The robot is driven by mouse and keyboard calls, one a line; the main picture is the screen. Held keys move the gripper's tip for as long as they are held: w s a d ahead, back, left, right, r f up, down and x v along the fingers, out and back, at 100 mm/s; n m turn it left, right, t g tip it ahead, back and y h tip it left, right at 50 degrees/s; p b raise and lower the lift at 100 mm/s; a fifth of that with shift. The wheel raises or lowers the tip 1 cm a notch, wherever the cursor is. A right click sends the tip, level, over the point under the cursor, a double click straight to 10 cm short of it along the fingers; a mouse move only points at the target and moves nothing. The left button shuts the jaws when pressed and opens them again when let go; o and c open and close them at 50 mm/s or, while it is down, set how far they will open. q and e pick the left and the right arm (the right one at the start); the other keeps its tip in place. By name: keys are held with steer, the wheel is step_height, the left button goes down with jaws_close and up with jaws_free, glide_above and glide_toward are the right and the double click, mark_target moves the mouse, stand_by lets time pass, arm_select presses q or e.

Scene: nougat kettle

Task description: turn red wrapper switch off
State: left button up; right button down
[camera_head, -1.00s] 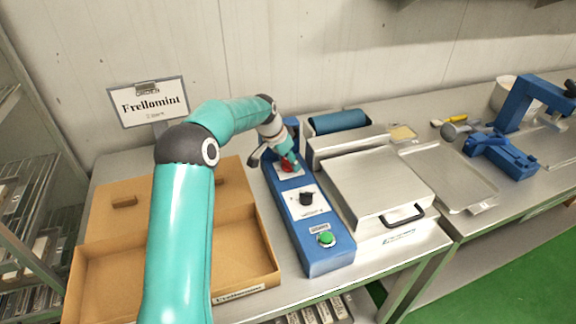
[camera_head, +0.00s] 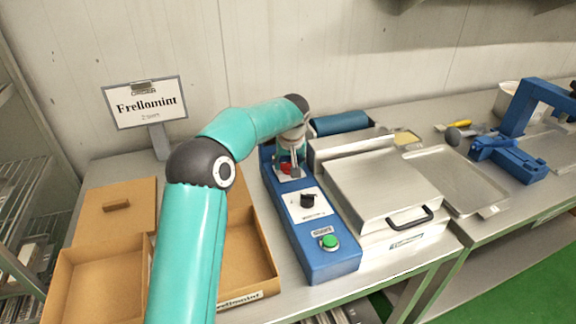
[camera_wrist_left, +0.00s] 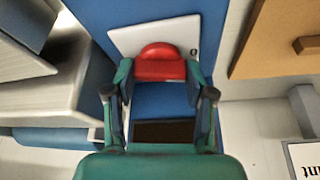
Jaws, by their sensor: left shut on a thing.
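The red wrapper switch (camera_head: 285,168) sits on a white plate at the far part of the blue control panel (camera_head: 325,264). In the left wrist view the red switch (camera_wrist_left: 160,64) shows between the fingers, with a "0" mark on the white plate beside it. My left gripper (camera_head: 290,165) is over the switch and shut on it; in the left wrist view its fingers (camera_wrist_left: 158,80) stand on both sides of the red part. The far side of the switch is hidden by the gripper in the head view. My right gripper is not in view.
The panel also bears a black knob (camera_head: 307,201) and a green button (camera_head: 329,242). A steel wrapper machine with a handled lid (camera_head: 380,183) stands right of it. Cardboard boxes (camera_head: 262,247) lie left, partly behind my arm. A Frellomint sign (camera_head: 144,101) stands behind.

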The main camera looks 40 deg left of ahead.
arm_select(q)
steer(key=shift+w+d+n+g+y, duration=0.15)
steer(key=shift+n+g+y, duration=0.2)
steer(key=shift+n, duration=0.95)
steer(key=o, duration=1.2)
steer(key=shift+d, duration=0.1)
steer(key=shift+c, duration=0.2)
steer(key=shift+r, duration=0.1)
steer(key=v, duration=1.1)
steer(key=shift+r, duration=0.35)
